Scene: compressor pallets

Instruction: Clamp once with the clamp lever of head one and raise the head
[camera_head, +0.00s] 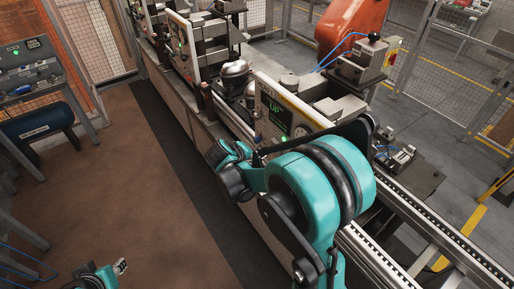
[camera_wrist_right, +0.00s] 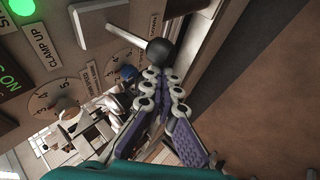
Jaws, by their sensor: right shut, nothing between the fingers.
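The clamp lever (camera_wrist_right: 125,33) is a pale rod ending in a black ball knob (camera_wrist_right: 160,52), at the top middle of the right wrist view. It stands out from a beige panel (camera_wrist_right: 62,55) with a "CLAMP UP" label. My right gripper (camera_wrist_right: 162,84) is shut and empty, its fingertips just below the knob in the picture. I cannot tell whether they touch it. In the head view the head's panel (camera_head: 276,113) shows green "UP" text, and my teal right arm hides the lever. Part of my left gripper (camera_head: 121,266) shows at the bottom left, its fingers unclear.
A green lamp (camera_wrist_right: 21,7) is lit on the panel, near numbered dials (camera_wrist_right: 52,95). In the head view, a conveyor rail (camera_head: 425,232) runs beside the heads. A dark round compressor (camera_head: 236,70) sits farther back. The brown floor (camera_head: 130,190) at left is clear.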

